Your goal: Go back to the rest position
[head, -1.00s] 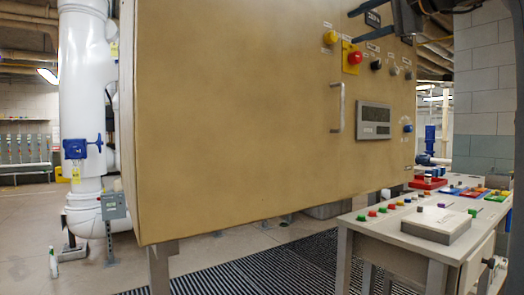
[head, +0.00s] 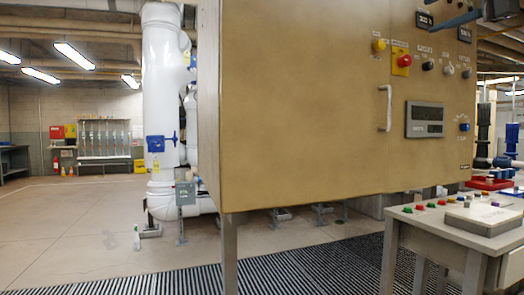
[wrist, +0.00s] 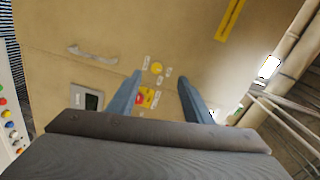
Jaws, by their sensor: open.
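My gripper (wrist: 160,80) is open and empty in the wrist view, its two blue-grey fingers spread apart. Between and beyond them is the tan control cabinet (wrist: 60,30), with a yellow button (wrist: 157,68) and a red button on a yellow plate (wrist: 140,98). The fingers appear apart from the cabinet. In the head view, part of my arm and gripper shows at the top right, in front of the cabinet (head: 300,110); the rest is cut off by the frame edge.
A grey table (head: 440,235) with coloured buttons stands at the lower right. A white pipe (head: 162,90) with a blue valve actuator (head: 155,144) rises left of the cabinet. A small bottle (head: 136,238) stands on the floor. Open floor (head: 70,215) lies at the left.

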